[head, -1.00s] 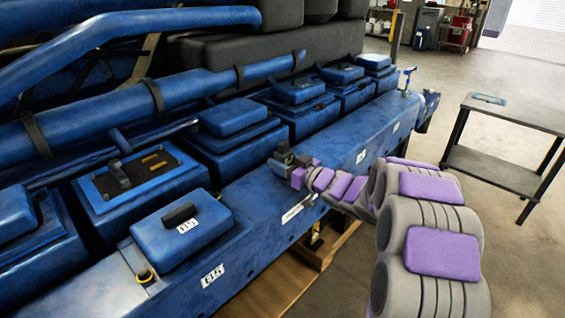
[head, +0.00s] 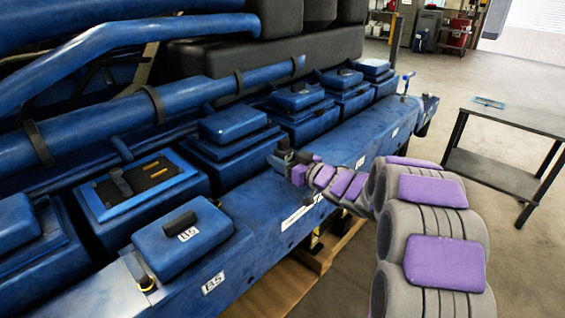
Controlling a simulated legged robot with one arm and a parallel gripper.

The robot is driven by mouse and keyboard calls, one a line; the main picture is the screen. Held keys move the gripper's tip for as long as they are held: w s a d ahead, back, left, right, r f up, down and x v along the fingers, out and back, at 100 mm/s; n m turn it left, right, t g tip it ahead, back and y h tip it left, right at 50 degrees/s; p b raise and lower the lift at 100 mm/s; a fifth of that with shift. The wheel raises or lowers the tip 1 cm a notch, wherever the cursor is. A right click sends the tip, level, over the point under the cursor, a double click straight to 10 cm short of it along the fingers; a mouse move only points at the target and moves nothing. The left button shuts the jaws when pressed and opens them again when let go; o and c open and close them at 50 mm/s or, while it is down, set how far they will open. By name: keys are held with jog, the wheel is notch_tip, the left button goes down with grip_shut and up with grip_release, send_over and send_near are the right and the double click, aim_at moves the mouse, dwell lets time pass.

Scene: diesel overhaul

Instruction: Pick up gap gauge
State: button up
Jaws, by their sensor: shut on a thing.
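My gripper (head: 283,158) is at the end of my purple and grey arm, over the blue engine ledge in the middle of the head view. It is shut on a small dark thing that is too small and too blended with the jaws to identify. I cannot make out a gap gauge for certain. An open engine compartment (head: 118,206) on the left holds a dark insert with yellow bars. Its blue cover (head: 180,240) with a black handle lies on the ledge to the right of it.
The blue engine ledge (head: 345,162) runs from front left to back right, with several closed covers behind it. A dark side table (head: 528,121) at the right bears a small flat blue item (head: 489,102). The floor around the table is clear.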

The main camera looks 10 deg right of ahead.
jog(key=s+a+r+p, duration=0.1)
jog(key=s+a, duration=0.2)
jog(key=s, duration=1.2)
jog(key=w+m+t+h, duration=0.1)
jog(key=w, duration=0.1)
jog(key=w+d+f+m+h, duration=0.1)
jog(key=w+h, duration=0.1)
jog(key=w+d+m+t+h, duration=0.1)
jog(key=w, duration=0.1)
jog(key=shift+w+f+t, duration=0.3)
jog(key=shift+f, duration=0.1)
jog(key=shift+w+d+f+m+h, duration=0.3)
jog(key=shift+w+f+m+h, duration=0.1)
jog(key=shift+h, duration=0.3)
